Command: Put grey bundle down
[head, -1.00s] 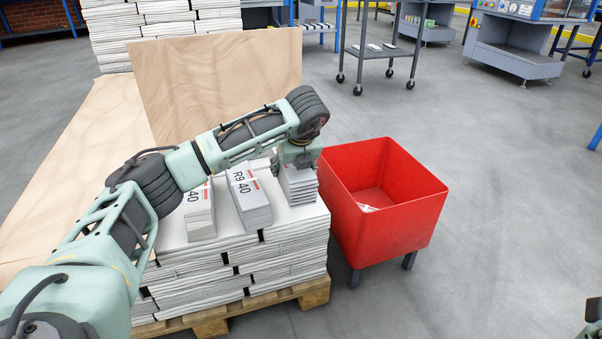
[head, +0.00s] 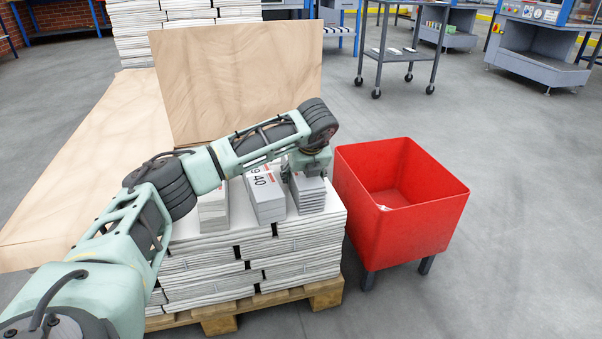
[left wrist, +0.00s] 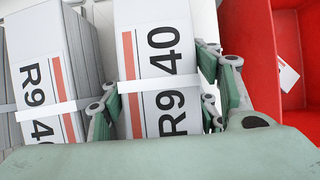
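The grey bundle (head: 309,199) is a strapped stack of papers at the right end of the row on the pallet stack (head: 300,246). It looks to be resting on the stack's top. My left gripper (head: 307,172) reaches over it from above. In the left wrist view the bundle (left wrist: 156,40) shows its "R9 40" label and sits between the two fingers (left wrist: 163,112), which look closed against its sides. The fingertips are partly hidden. My right gripper is out of view.
Two more bundles stand to its left, a middle one (head: 266,198) and a left one (head: 213,212). A red bin (head: 402,226) stands close to the right of the stack. A wooden board (head: 245,85) rises behind. Grey floor is free farther right.

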